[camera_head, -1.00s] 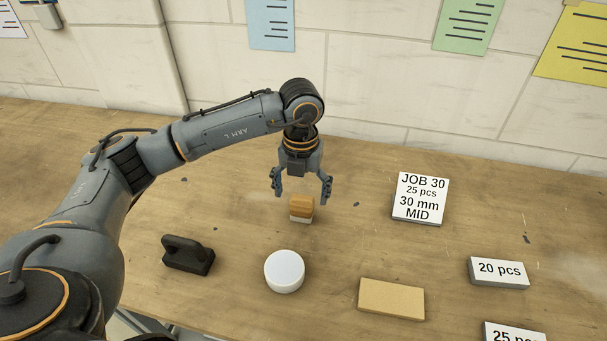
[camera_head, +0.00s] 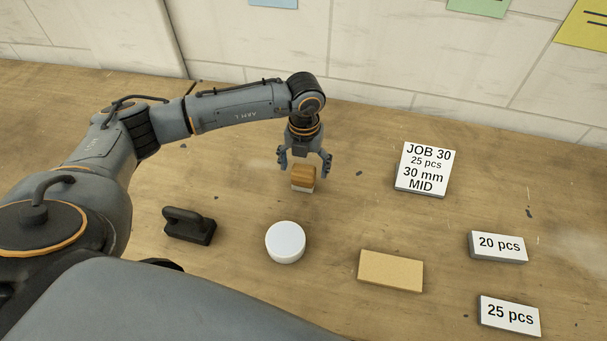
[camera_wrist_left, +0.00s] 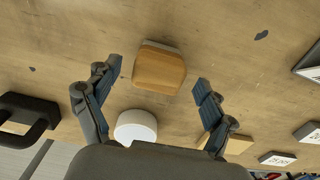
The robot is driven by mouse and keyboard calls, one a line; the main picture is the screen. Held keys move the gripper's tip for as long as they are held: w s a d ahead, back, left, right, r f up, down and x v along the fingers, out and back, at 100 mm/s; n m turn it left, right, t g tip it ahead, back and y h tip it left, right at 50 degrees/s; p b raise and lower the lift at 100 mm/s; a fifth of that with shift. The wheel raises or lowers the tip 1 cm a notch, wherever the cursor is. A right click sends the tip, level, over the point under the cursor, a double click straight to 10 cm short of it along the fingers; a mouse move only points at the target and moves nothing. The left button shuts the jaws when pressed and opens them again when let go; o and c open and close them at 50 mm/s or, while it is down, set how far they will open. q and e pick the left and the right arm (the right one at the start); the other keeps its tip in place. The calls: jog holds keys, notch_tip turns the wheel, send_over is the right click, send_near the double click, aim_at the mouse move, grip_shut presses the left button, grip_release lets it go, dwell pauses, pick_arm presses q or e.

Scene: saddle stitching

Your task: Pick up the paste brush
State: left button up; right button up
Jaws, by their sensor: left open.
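The paste brush (camera_head: 303,178) stands on the wooden table, with a wooden top and a pale lower part. My left gripper (camera_head: 304,168) is open above it, its fingers on either side of the brush's top in the head view. In the left wrist view the brush (camera_wrist_left: 159,68) lies between and a little beyond the open fingertips of the left gripper (camera_wrist_left: 156,80), with a gap on each side. I cannot see the fingers touching it. My right gripper is not in view.
Around the brush are a white round tub (camera_head: 286,242), a black handled block (camera_head: 189,226), a tan flat block (camera_head: 390,271), a JOB 30 sign (camera_head: 424,168), and signs for 20 pcs (camera_head: 498,246) and 25 pcs (camera_head: 509,314). The table behind the brush is clear.

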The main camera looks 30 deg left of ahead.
aim_at(303, 169)
pick_arm(q)
notch_tip(303, 169, down, 4)
jog(key=shift+s+f+p, duration=0.15)
jog(key=shift+p, duration=0.9)
jog(key=shift+f, duration=0.35)
jog(key=c, duration=1.4)
jog(key=shift+o, duration=0.2)
jog(key=shift+r, duration=0.1)
jog(key=shift+a+r+b, duration=0.1)
jog(key=shift+r+b, duration=0.45)
jog(key=shift+b, duration=0.05)
jog(key=shift+r+b, duration=0.55)
jog(key=shift+r, duration=0.1)
jog(key=s+d+r+b, duration=0.4)
jog(key=s+d+r, duration=0.4)
jog(key=d+r, duration=0.2)
jog(key=shift+s+d+r, duration=0.3)
jog(key=shift+d, duration=0.25)
